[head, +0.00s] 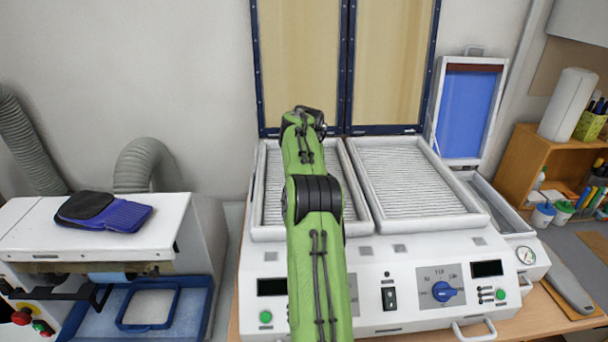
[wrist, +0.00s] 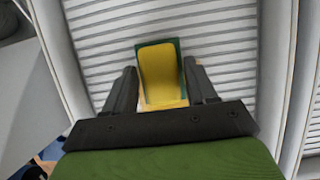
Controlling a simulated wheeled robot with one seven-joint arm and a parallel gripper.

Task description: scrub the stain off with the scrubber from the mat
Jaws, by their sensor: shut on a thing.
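My gripper (wrist: 161,68) shows in the wrist view, its two dark fingers on either side of a scrubber (wrist: 159,75). It is shut on this scrubber, which has a yellow face and a green rim. The scrubber is over the white ribbed bed (wrist: 225,38); I cannot tell whether it touches the ribs. In the head view my green arm reaches over the left ribbed bed (head: 273,190) and hides the gripper and scrubber. I cannot make out a stain on the visible ribs. I cannot identify the mat in either view.
A right ribbed bed (head: 410,180) lies beside the left one, on a white machine with a blue knob (head: 444,291). Raised framed lids (head: 390,60) stand behind. A blue-black item (head: 105,212) lies on the left machine. A wooden shelf (head: 540,150) stands right.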

